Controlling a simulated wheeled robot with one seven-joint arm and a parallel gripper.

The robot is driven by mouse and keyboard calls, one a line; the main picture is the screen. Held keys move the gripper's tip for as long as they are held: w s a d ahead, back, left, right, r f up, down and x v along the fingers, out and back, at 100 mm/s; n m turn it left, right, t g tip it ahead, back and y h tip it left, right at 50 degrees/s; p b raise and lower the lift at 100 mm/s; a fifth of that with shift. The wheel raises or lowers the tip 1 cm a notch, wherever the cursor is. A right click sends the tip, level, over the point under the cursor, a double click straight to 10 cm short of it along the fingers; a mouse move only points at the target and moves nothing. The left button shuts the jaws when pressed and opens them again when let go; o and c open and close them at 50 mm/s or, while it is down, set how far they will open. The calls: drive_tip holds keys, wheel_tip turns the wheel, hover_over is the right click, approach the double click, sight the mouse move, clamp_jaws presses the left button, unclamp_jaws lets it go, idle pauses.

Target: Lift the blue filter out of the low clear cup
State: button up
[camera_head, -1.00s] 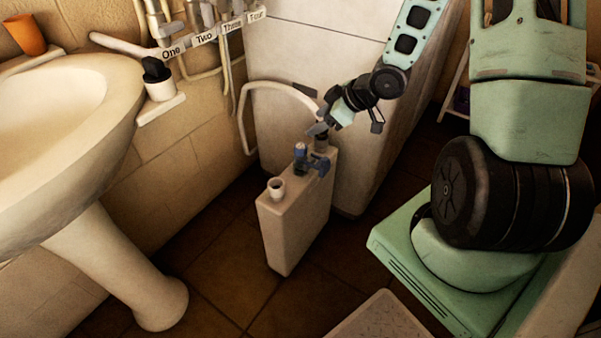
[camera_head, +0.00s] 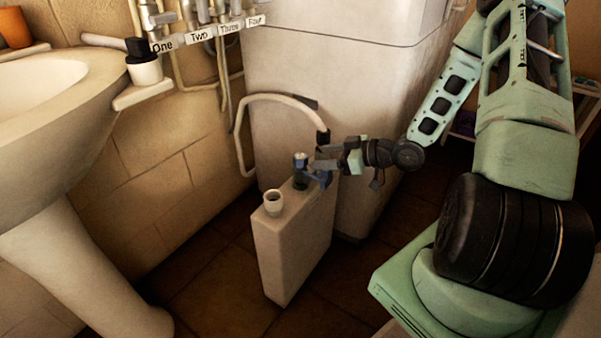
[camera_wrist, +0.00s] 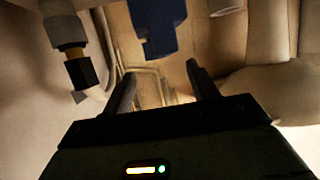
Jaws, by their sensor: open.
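A blue body (camera_wrist: 155,25), which looks like the filter, hangs into the top of that view, ahead of the gap; contact cannot be told.
The tank has a white open neck (camera_head: 272,203) at its near end. A pale hose (camera_head: 262,98) with a dark end arches behind the tank. A large pale cabinet (camera_head: 340,70) stands close behind. The washbasin (camera_head: 60,120) is at left. Dark floor tiles are free in front.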

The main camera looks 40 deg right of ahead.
sight(306, 158)
drive_tip(key=x, duration=0.3)
drive_tip(key=b+x, duration=0.2)
drive_tip(key=x, duration=0.2)
drive_tip(key=shift+w+d+f, duration=0.1)
drive_tip(key=shift+w+a+b, duration=0.25)
drive_tip(key=shift+w+b, duration=0.1)
drive_tip(key=shift+w, duration=0.1)
drive_tip(key=c, duration=1.1)
